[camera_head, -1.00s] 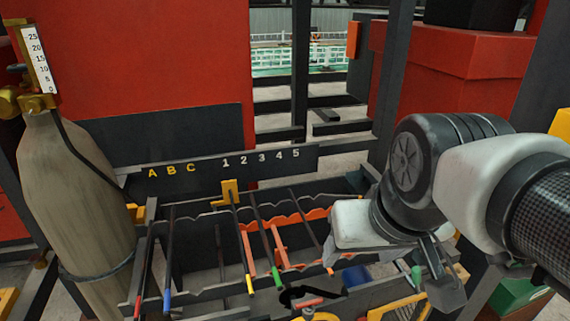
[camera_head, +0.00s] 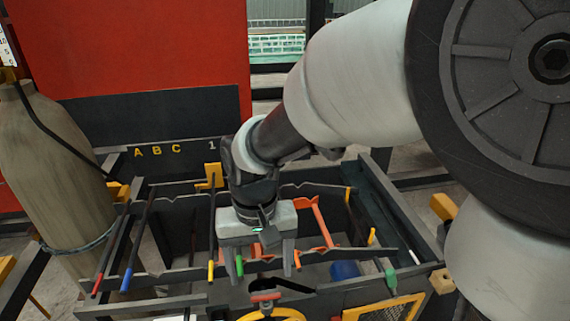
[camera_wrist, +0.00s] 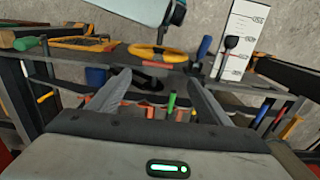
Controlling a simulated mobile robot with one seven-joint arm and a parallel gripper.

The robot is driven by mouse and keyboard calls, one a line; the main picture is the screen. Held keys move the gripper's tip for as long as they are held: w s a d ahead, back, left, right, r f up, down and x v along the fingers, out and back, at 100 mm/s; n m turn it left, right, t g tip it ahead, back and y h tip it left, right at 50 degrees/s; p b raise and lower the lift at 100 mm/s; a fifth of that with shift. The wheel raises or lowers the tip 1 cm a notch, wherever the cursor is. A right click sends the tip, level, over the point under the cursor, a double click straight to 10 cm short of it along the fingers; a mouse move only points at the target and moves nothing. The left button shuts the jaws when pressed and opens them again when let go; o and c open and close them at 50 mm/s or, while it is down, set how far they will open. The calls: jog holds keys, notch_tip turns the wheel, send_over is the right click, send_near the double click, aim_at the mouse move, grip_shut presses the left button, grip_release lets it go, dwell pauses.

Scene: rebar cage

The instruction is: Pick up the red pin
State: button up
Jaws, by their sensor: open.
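The red pin (camera_head: 97,286) is a dark rod with a red tip, lying sloped across the rack at its far left. It is left of a blue-tipped rod (camera_head: 127,279). My gripper (camera_head: 260,275) points down over the middle of the rack, well to the right of the red pin. Its two fingers are spread, with nothing seen held between them. A green-tipped rod (camera_head: 239,264) shows between the fingers in the head view. In the wrist view my gripper (camera_wrist: 160,80) is also spread, and I cannot clearly single out the red pin there.
The dark rack (camera_head: 160,301) has notched dividers and raised walls. Yellow-tipped (camera_head: 210,270) and orange-tipped (camera_head: 297,260) rods are near my gripper. A tan gas cylinder (camera_head: 55,190) stands close at the rack's left. A yellow handwheel (camera_wrist: 158,53) is at the rack's front.

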aim_at(266, 296)
notch_tip(266, 296, down, 5)
jog(key=shift+f, duration=0.1)
jog(key=shift+s+d+f, duration=0.1)
jog(key=shift+d+f, duration=0.05)
jog(key=shift+f, duration=1.2)
jog(key=shift+d+f, duration=0.15)
jog(key=shift+f, duration=1.15)
jog(key=shift+c, duration=0.4)
jog(key=c, duration=1.1)
